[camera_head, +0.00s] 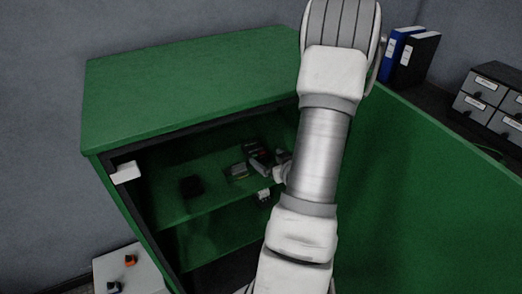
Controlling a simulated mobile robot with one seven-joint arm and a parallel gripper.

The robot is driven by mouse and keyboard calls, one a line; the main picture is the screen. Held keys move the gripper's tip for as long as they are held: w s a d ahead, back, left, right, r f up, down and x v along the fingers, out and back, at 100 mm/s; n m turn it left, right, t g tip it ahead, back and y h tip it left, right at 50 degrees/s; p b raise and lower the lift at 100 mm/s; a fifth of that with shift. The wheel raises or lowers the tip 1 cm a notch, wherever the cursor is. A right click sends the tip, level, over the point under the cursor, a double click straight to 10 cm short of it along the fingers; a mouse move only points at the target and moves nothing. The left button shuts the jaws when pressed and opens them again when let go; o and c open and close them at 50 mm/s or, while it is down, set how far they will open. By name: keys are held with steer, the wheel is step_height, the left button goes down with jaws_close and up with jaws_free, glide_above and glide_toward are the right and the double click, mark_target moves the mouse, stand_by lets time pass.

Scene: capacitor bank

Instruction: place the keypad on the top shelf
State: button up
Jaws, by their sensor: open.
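A green cabinet (190,82) stands open in the head view, with a shelf (215,195) inside below its top panel. A small grey and pale item (238,171) lies further right, near my gripper. I cannot tell for sure which is the keypad. My gripper (263,177) is inside the cabinet at shelf height, open, and partly hidden behind my arm. Dark and pale parts around it are too small to separate clearly.
The green door (430,190) stands open on the right. A white latch piece (125,172) is on the left front edge. Binders (402,55) and grey drawers (490,100) stand at the back right. A pale surface (130,275) with small orange-topped parts is at lower left.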

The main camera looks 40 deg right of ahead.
steer(key=shift+p+v, duration=0.3)
steer(key=shift+v, duration=1.85)
